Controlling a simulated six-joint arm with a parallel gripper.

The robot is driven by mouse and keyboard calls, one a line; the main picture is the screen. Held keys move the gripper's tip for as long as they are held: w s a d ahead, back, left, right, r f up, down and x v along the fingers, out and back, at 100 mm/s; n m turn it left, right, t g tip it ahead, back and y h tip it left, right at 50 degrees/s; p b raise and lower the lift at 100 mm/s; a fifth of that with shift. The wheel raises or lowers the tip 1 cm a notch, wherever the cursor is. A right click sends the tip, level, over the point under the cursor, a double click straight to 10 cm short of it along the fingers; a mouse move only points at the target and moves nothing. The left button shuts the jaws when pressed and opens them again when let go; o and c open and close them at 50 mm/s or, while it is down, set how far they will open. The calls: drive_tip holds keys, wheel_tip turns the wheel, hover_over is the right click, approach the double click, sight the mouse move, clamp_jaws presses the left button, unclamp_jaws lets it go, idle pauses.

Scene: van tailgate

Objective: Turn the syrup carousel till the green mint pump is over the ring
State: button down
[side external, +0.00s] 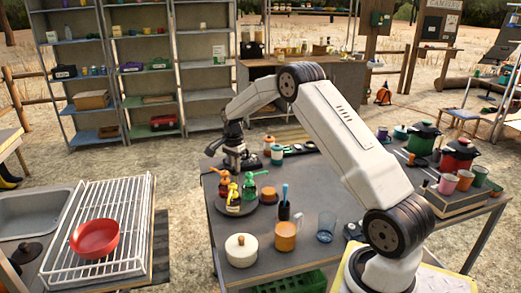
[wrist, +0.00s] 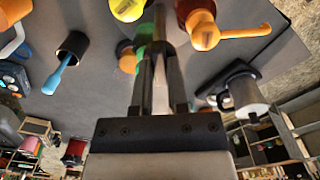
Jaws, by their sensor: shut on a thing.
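The syrup carousel (side external: 268,199) is a low dark round base on the grey table. It carries a red pump with an orange spout (side external: 221,188), a yellow pump (side external: 233,204) and the green mint pump (side external: 249,187), on the right. Something green (wrist: 144,36) is partly hidden by my fingers. My gripper (wrist: 160,55) is at the carousel's far side, shut on a narrow part between its fingertips. A dark fixture (wrist: 240,75) stands beside it; I cannot tell whether it bears the ring.
A black cup with a blue-handled tool (side external: 284,210), an orange mug (side external: 286,235), a blue glass (side external: 326,227) and a cream pot (side external: 241,250) stand right and in front of the carousel. Lidded jars (side external: 277,154) stand behind. A drying rack (side external: 100,240) is left, off the table.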

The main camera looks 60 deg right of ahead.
drive_tip(key=shift+m, duration=0.5)
drive_tip(key=c, duration=0.6)
unclamp_jaws()
drive_tip(key=shift+r, duration=3.95)
